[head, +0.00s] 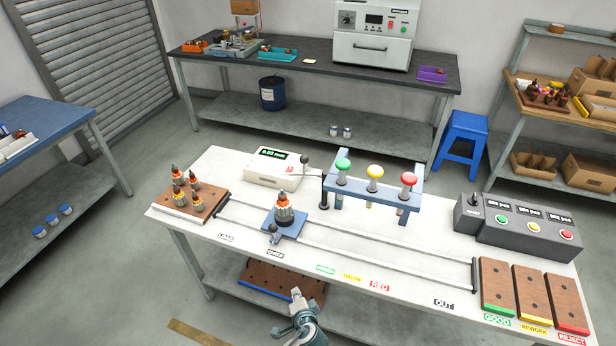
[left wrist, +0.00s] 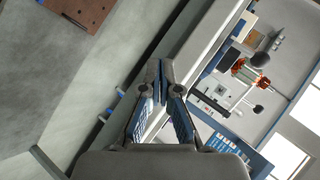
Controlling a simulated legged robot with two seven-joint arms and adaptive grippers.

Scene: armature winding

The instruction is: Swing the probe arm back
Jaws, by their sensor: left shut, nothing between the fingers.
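The probe arm (head: 309,176) is a thin light bar at the top of a dark post (head: 325,190), beside the white gauge box (head: 272,176). A dark ball knob (head: 305,159) stands above it. The bar points left from the post, behind the armature (head: 284,208). The armature stands upright on a blue carriage (head: 289,228) at the CHECK mark; it also shows in the left wrist view (left wrist: 244,72). My left gripper (head: 297,294) is shut and empty in front of the table's front edge, well apart from the probe arm. My right gripper is not in view.
Two rails (head: 365,256) run along the white table (head: 400,284). A blue stand with green, yellow and red knobs (head: 374,193) is right of the post. A wooden tray of armatures (head: 219,209) is left; a grey control box (head: 492,232) is right.

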